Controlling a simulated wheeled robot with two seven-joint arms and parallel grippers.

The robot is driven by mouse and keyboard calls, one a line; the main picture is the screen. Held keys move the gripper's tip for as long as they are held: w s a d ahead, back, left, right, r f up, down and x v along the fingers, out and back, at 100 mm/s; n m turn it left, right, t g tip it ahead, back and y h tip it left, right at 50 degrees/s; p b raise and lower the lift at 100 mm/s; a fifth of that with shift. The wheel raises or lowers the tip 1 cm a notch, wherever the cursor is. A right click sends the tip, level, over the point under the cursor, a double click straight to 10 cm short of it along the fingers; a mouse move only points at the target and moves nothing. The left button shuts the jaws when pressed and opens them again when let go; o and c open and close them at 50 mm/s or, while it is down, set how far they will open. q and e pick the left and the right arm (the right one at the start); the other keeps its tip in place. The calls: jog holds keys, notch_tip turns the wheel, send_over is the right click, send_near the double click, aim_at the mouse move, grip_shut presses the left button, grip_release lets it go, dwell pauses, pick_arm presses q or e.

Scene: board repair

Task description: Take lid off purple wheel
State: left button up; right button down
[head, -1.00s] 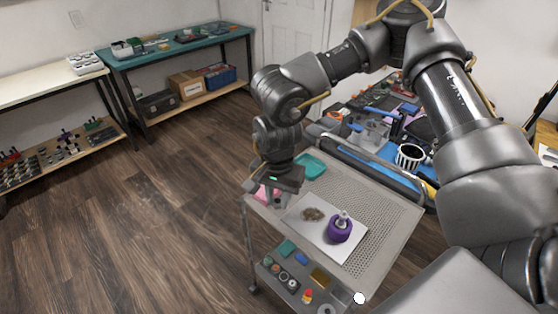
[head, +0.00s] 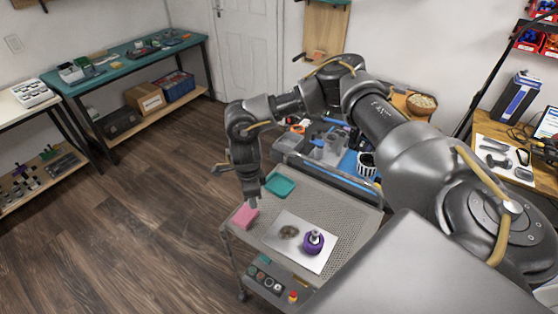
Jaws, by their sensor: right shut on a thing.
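The purple wheel (head: 313,244) stands on a white sheet (head: 284,255) on top of the grey cart. A pale metallic knob (head: 315,236) shows on its top. Whether that is a lid, or separate from it, is too small to tell. My right gripper (head: 251,203) points down over the cart's left corner, to the left of the wheel and apart from it. It is shut on the pink block (head: 244,219), which is at the cart top. The fingertips are small and partly hidden. My left gripper is not in view.
A teal tray (head: 280,185) lies behind the pink block. A brown patch (head: 289,232) is on the sheet beside the wheel. The perforated cart top (head: 345,212) is clear at right. A lower shelf holds small items. A cluttered bench stands behind the cart.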

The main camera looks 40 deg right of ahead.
pick_arm(q)
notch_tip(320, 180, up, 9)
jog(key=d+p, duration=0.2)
jog(key=p, duration=0.4)
pick_arm(e)
jog(key=s+d+f+m, duration=0.1)
jog(key=s+d+m, duration=0.2)
jog(key=d+m, duration=0.65)
jog(key=b, duration=1.8)
send_over(279, 187)
jog(key=shift+n, duration=0.35)
jog(key=f, duration=1)
jog(key=shift+s+a, duration=0.15)
jog(key=shift+s, duration=0.25)
pick_arm(q)
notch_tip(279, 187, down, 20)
jog(key=b, duration=0.1)
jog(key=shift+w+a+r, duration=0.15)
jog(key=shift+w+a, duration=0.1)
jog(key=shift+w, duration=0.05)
pick_arm(e)
jog(key=shift+w+f, duration=0.1)
jog(key=shift+w, duration=0.15)
